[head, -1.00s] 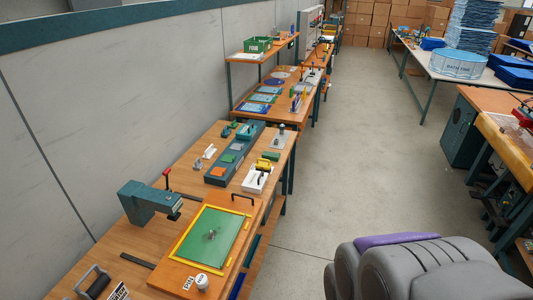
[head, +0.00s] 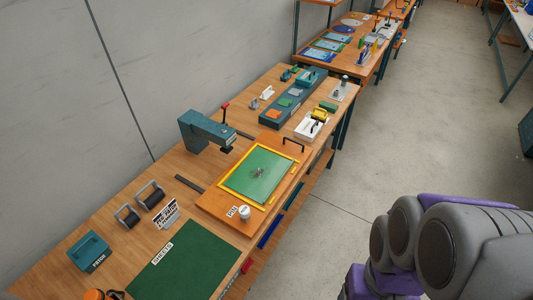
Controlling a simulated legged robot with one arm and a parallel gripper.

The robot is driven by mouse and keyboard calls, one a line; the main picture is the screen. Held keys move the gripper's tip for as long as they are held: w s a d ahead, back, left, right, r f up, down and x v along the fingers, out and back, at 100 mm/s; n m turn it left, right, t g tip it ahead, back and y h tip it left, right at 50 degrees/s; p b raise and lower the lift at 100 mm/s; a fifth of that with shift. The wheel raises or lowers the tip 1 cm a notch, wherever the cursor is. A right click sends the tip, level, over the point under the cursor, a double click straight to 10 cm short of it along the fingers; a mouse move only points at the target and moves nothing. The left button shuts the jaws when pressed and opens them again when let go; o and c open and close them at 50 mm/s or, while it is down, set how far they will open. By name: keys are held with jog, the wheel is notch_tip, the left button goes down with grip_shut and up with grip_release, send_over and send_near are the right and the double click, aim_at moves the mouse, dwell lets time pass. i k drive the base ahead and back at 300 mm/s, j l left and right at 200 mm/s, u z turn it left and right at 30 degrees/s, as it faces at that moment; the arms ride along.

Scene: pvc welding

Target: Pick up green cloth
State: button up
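Several green items lie on the long wooden bench, and I cannot tell for sure which one is the green cloth. A small flat green piece (head: 283,103) lies in a long teal tray (head: 265,123), between an orange piece (head: 273,114) and a grey piece. A thicker small green block (head: 328,106) sits right of the tray. A large flat dark green mat (head: 190,262) with a white label lies at the near end. My grey and purple arm shows at the lower right; my gripper is not in view.
A yellow-framed green panel (head: 258,174) on an orange board sits mid-bench. A teal press (head: 207,130) stands behind it. A white holder with a yellow-topped tool (head: 312,123) is beside the tray. The concrete floor (head: 420,110) right of the bench is open.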

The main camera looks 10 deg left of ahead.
aim_at(331, 108)
jog(key=i+l+u, duration=0.15)
jog(key=i+l, duration=0.15)
jog(key=i+l+u, duration=0.15)
jog(key=i+l, duration=0.25)
jog(key=i+l+u, duration=0.1)
jog(key=i+l, duration=0.25)
jog(key=i+l+u, duration=0.15)
jog(key=i+l, duration=0.15)
jog(key=l, duration=0.15)
jog(key=i+l+u, duration=0.15)
jog(key=i+l, duration=0.15)
jog(key=l, duration=0.15)
jog(key=i+l+u, duration=0.15)
jog(key=l, duration=0.35)
jog(key=i+l+u, duration=0.15)
jog(key=i+l, duration=0.2)
jog(key=l, duration=0.15)
jog(key=i+l+u, duration=0.1)
jog(key=l, duration=0.45)
jog(key=i, duration=0.1)
